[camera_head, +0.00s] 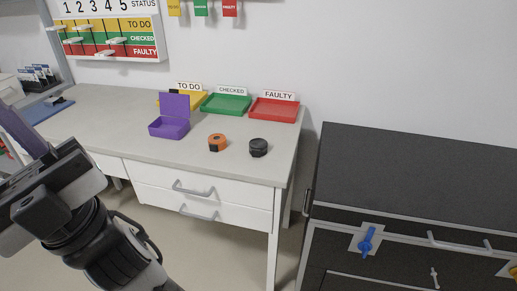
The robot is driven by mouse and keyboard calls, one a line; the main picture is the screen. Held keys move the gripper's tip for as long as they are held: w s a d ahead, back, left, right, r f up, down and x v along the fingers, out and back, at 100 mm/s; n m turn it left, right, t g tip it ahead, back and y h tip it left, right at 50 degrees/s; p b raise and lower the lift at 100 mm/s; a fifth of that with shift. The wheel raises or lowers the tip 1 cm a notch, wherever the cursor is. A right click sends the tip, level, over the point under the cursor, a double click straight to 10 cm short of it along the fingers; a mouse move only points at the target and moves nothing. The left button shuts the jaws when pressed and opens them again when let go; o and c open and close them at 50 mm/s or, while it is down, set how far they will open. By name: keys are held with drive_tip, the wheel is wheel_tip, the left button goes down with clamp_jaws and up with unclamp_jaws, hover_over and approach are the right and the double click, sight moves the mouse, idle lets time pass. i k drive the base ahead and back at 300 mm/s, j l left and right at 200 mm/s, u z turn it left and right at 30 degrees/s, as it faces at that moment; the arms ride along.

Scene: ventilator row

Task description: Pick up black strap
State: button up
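A small rolled black item (258,148), which looks like the black strap, lies on the light worktop (200,172) near its right end. A similar orange roll with a dark part (217,143) lies just left of it, apart from it. My gripper (20,130) is at the left edge of the view, well left of the black roll and away from it. Its end is partly cut off by the picture edge, so I cannot see whether its fingers are open or shut.
An open purple box (170,127) stands left of the rolls. Behind are yellow (197,101), green (226,104) and red (274,110) trays with labels. White drawers (200,190) sit below. A dark cabinet (420,170) stands right, across a gap.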

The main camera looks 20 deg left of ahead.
sight(257, 147)
drive_tip(key=j+z, duration=0.45)
drive_tip(key=j, duration=1.7)
drive_tip(key=i+j+z, duration=0.2)
drive_tip(key=j, duration=0.85)
drive_tip(key=i+j, duration=0.1)
drive_tip(key=i, duration=0.55)
